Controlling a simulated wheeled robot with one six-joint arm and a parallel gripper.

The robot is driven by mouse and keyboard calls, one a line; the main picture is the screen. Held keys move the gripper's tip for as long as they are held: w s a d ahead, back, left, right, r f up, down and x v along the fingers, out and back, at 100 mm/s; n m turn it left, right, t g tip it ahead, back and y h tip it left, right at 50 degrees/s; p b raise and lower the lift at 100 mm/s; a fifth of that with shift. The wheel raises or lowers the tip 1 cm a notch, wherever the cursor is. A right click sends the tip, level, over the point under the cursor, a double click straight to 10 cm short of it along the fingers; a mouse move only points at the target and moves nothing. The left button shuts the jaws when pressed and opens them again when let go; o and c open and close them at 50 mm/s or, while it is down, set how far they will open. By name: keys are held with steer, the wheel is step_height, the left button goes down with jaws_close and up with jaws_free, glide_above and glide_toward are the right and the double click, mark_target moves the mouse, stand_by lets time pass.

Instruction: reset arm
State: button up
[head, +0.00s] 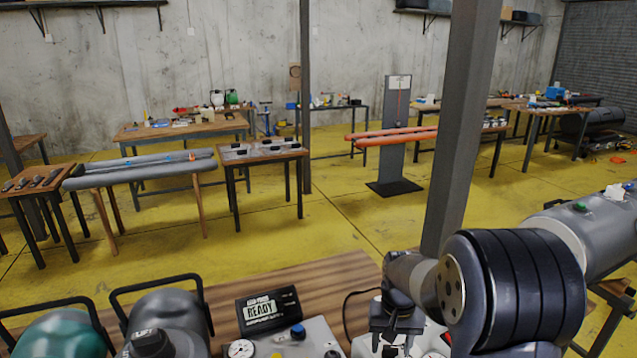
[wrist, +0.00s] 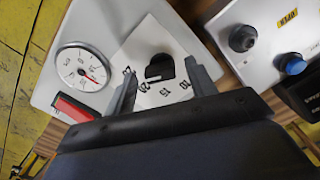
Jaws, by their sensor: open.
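My gripper (head: 396,318) is at the lower right of the head view, low over the workbench (head: 335,285) in front of me. In the wrist view my gripper (wrist: 158,88) shows two dark fingers spread apart. Between and beyond the fingertips is a black knob (wrist: 159,67) on a white dial plate with printed numbers. No object is held between the fingers, and I cannot tell from this view whether they touch the plate. My grey arm with a black joint fills the right of the head view.
Beside the knob are a round gauge (wrist: 82,67) and a red display (wrist: 78,108). A black READY box (head: 268,311) and a grey canister (head: 165,318) stand on the bench. A metal post (head: 462,120) rises close behind my arm. Yellow floor lies open beyond.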

mark_target(391, 347)
stand_by(0.4)
steer(key=shift+r, duration=0.4)
step_height(391, 347, up, 10)
step_height(391, 347, down, 11)
steer(key=shift+f, duration=0.1)
steer(key=shift+r, duration=0.2)
steer(key=n, duration=0.5)
steer(key=n+p, duration=0.1)
steer(key=n, duration=0.5)
steer(key=shift+w, duration=0.15)
steer(key=n, duration=0.6)
steer(key=shift+a+p, duration=0.1)
steer(key=shift+p, duration=0.3)
steer(key=n+p, duration=0.1)
steer(key=n, duration=0.4)
steer(key=shift+a+n, duration=0.1)
steer(key=shift+n, duration=0.3)
